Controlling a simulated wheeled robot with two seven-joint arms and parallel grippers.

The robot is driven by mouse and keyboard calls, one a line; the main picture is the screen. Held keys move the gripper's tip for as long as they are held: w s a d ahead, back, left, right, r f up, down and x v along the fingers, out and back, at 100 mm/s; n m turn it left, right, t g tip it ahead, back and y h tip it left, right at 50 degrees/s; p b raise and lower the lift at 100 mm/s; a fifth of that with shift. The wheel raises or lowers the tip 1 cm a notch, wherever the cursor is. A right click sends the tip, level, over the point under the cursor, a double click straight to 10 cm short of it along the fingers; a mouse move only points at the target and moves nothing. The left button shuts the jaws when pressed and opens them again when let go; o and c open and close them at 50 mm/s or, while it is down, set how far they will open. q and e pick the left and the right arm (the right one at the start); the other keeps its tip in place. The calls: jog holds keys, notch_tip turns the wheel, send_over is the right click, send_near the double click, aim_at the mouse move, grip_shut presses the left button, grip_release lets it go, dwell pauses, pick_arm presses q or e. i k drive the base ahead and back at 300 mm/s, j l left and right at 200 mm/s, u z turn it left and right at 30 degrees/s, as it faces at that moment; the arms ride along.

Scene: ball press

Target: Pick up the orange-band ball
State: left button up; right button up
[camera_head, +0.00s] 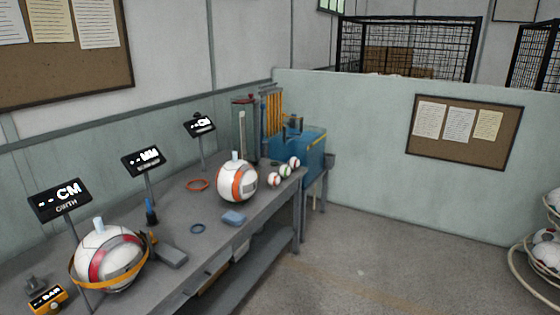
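A large white ball with orange bands (237,184) sits on the far part of the grey workbench (185,232). A short pale piece stands on its top. A second large white ball, with a red-pink band (101,263), sits at the near left of the bench inside a yellow-orange ring (128,272). Neither of my grippers is in view.
Several small balls (285,170) lie right of the orange-band ball, near a blue machine (303,148). Display stands line the wall.

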aim_at(236, 180)
jog(key=i+l+z, duration=0.1)
jog(key=i+z, duration=0.4)
jog(key=i, duration=0.9)
jog(key=i+l+u, duration=0.1)
jog(key=i+u, duration=0.35)
jog(key=i+l+u, duration=0.3)
jog(key=i+u, duration=0.15)
jog(key=i, duration=0.15)
